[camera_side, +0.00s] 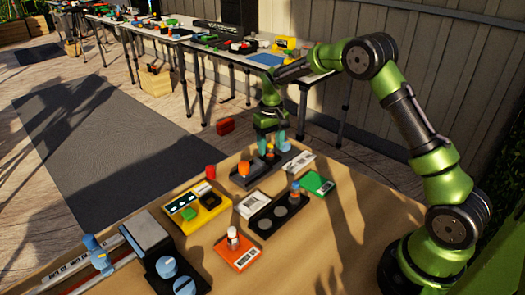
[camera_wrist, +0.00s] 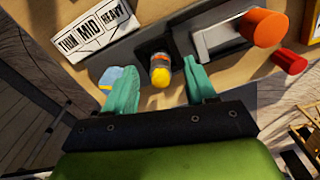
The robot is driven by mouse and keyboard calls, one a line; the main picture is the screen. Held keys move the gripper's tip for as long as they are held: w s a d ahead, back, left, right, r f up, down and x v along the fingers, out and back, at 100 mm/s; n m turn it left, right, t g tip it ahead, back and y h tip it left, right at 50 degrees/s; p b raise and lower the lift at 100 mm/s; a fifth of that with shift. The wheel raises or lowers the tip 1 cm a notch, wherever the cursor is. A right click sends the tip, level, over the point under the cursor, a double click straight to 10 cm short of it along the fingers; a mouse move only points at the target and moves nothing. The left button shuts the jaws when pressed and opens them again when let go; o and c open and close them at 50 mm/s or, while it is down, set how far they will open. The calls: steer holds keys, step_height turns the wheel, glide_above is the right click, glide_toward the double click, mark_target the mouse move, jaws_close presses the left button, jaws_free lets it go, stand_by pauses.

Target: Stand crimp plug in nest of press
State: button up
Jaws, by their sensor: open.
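The crimp plug (camera_wrist: 160,70), with a yellow end, an orange band and a greyish body, stands at the black square nest (camera_wrist: 153,46) of the press. How deep it sits is hidden. The press (camera_side: 243,180) is a dark base with a grey block and an orange knob (camera_wrist: 265,27). My gripper (camera_side: 271,147) is over the press in the side view. In the wrist view its teal fingers (camera_wrist: 157,75) are open, one on each side of the plug, with gaps showing. The plug's tip also shows between the fingers in the side view (camera_side: 270,149).
A "THIN MID HEAVY" card (camera_wrist: 90,28) lies beside the press. A red cylinder (camera_side: 210,171) stands left of it. Nearer are a yellow panel (camera_side: 212,214), a black strip with round wells (camera_side: 265,224), a green card (camera_side: 318,182) and an orange block (camera_side: 237,256). Bare wood is clear at front right.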

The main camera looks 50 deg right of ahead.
mark_target(270, 144)
step_height(270, 144, up, 15)
steer(key=shift+f, duration=0.1)
stand_by(0.4)
steer(key=s+a+r+t, duration=0.1)
steer(key=s+a, duration=0.3)
steer(key=s, duration=0.5)
steer(key=s+a+r+t+y, duration=0.1)
steer(key=s+a+r+t, duration=0.1)
steer(key=s, duration=0.7)
steer(key=s+a+r+m+t+y, duration=0.1)
steer(key=s+a+t, duration=0.3)
steer(key=s, duration=0.5)
steer(key=shift+a+r, duration=0.25)
steer(key=shift+a, duration=0.65)
